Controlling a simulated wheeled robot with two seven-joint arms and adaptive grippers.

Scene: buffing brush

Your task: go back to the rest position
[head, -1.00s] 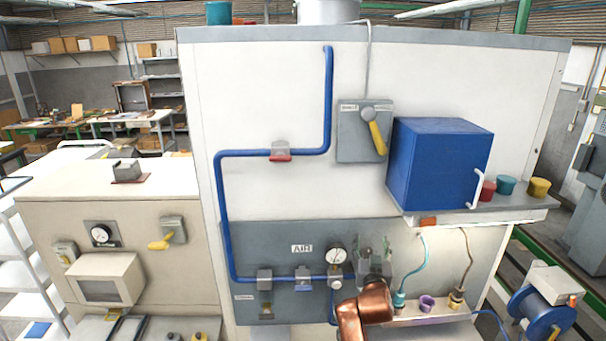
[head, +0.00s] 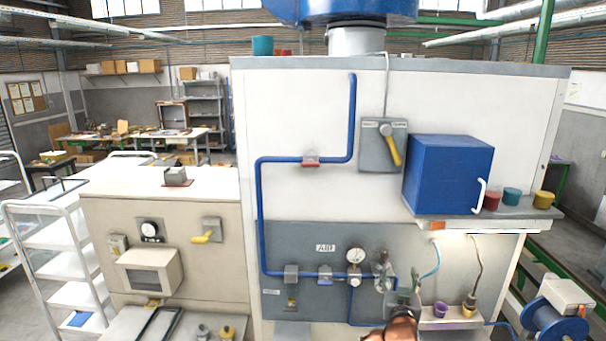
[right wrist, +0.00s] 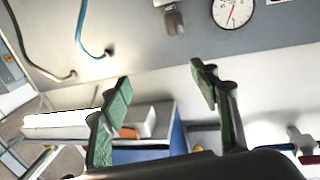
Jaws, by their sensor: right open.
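My right gripper (head: 392,281) is low in the head view, in front of the grey panel and just right of the round gauge (head: 356,255). A copper-coloured part of my right arm shows below it at the bottom edge. In the right wrist view the two green fingers of the gripper (right wrist: 160,105) stand wide apart with nothing between them. The gauge also shows in the wrist view (right wrist: 233,10), beyond the fingers. My left gripper is not in view.
A blue cabinet (head: 448,174) sits on a shelf at the right, with several coloured cups beside it. Below are a purple cup (head: 440,309), a yellow-based brush-like item (head: 469,307) and hanging cords. A beige machine (head: 165,250) stands left; a blue reel (head: 556,322) lower right.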

